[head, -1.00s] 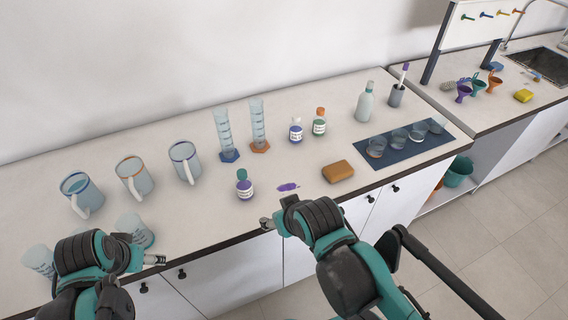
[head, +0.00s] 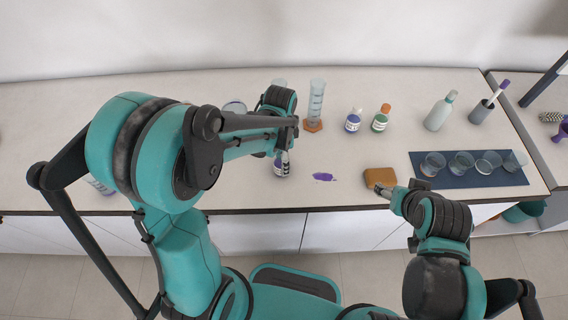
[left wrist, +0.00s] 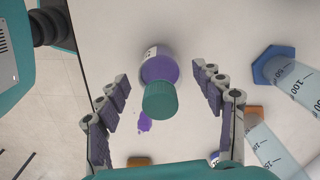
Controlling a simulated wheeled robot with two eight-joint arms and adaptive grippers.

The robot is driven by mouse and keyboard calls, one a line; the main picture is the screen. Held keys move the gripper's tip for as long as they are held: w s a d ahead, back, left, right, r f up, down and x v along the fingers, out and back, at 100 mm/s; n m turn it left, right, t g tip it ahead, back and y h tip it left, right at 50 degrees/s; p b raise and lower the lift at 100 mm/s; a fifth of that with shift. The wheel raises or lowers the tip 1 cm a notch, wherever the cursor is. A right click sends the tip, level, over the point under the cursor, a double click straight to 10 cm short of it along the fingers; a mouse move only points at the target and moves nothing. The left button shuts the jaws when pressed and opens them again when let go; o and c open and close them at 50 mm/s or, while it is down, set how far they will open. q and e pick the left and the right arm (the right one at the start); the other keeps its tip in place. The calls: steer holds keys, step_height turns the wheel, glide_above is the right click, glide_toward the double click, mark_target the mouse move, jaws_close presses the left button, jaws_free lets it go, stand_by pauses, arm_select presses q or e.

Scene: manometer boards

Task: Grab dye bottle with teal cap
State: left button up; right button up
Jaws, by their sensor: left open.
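The dye bottle with the teal cap (left wrist: 160,99) stands on the counter in the left wrist view, with its purple body (left wrist: 158,66) and a white label. My left gripper (left wrist: 161,80) is open, its padded fingers apart on either side of the bottle, with nothing held. In the head view the bottle (head: 281,170) shows just below my left gripper (head: 284,145), its cap mostly hidden by the gripper. My right gripper (head: 384,190) is low at the counter's front edge, by the sponge; its jaws are too small to read.
A purple spill (head: 323,177) lies right of the bottle. Beakers sit on a blue mat (head: 490,178). My left arm hides much of the left counter.

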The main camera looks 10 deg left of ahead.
arm_select(q)
steer(key=shift+f+b, duration=0.3)
steer(key=shift+f, duration=1.25)
steer(key=c, duration=1.3)
steer(key=shift+r, duration=0.1)
